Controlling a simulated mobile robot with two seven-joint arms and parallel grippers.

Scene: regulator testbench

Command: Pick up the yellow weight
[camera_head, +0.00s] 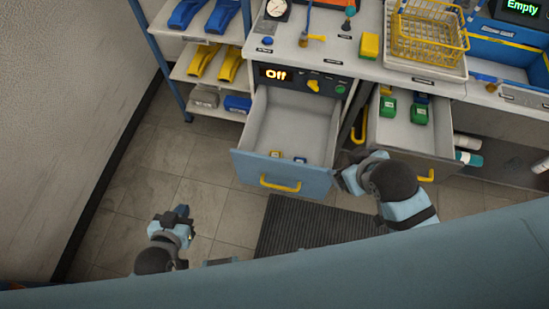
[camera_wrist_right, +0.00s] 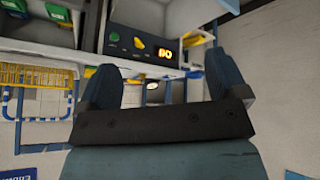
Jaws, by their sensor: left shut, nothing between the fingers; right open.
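A yellow block (camera_head: 369,46), which looks like the yellow weight, stands on the bench top left of the yellow wire basket. My right gripper (camera_head: 345,180) is at the right front corner of the open left drawer (camera_head: 290,125), apart from the block and lower. In the right wrist view its fingers (camera_wrist_right: 157,85) are spread with nothing between them. My left gripper (camera_head: 178,217) is low over the floor at the left, shut and empty. The yellow block cannot be made out for sure in the right wrist view.
The left drawer holds small yellow and blue pieces (camera_head: 277,154). An open right drawer (camera_head: 405,135) holds green blocks (camera_head: 419,114). A yellow wire basket (camera_head: 430,35) stands on the bench. A shelf rack (camera_head: 205,65) stands left. A dark mat (camera_head: 310,225) covers some floor.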

